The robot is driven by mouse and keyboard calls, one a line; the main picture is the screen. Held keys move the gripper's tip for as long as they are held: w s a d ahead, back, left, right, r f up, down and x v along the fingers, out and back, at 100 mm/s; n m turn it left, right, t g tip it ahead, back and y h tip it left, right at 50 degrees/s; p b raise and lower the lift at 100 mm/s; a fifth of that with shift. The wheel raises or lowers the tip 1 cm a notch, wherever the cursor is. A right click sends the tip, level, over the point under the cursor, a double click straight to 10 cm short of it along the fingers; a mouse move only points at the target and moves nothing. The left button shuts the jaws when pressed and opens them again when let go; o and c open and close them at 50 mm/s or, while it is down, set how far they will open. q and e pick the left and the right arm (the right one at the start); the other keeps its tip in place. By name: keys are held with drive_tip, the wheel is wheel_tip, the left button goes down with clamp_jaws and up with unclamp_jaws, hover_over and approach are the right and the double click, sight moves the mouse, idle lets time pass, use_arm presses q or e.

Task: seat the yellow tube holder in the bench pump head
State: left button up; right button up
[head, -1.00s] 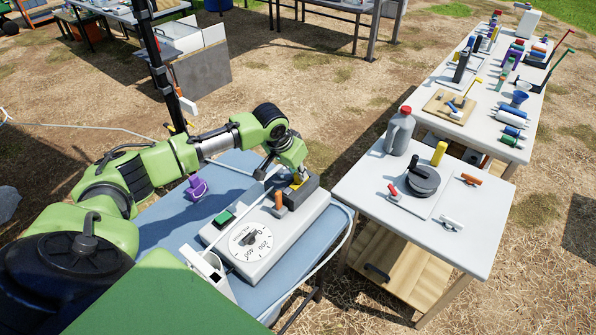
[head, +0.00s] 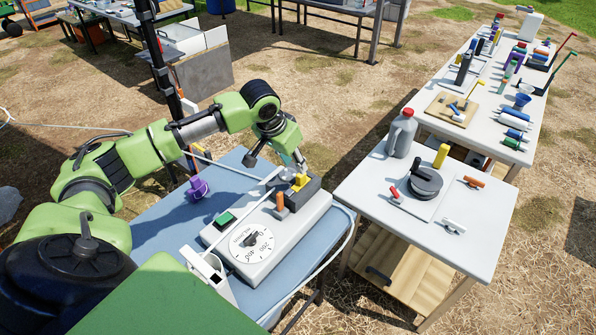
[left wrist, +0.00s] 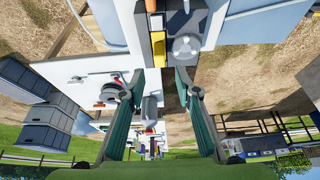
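The yellow tube holder (head: 299,181) sits at the dark pump head (head: 309,192) on the far end of the grey bench pump (head: 270,235). It looks set in the head's slot, but I cannot tell how deep. It also shows as a yellow block in the left wrist view (left wrist: 158,45). My left gripper (head: 276,162) is just above and behind the holder, apart from it. Its fingers (left wrist: 160,75) are spread and empty in the left wrist view. An orange lever (head: 280,203) stands upright beside the pump head. My right gripper is not in view.
The pump stands on a blue-topped table (head: 165,235) with a purple part (head: 197,188) to its left. White tubing (head: 348,235) loops around the pump. A white table (head: 465,245) to the right bears a grey jug (head: 401,135) and a dark round reel (head: 425,180).

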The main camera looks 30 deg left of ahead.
use_arm(q)
drive_tip(key=v, duration=0.5)
drive_tip(key=shift+f, duration=0.1)
idle(0.4)
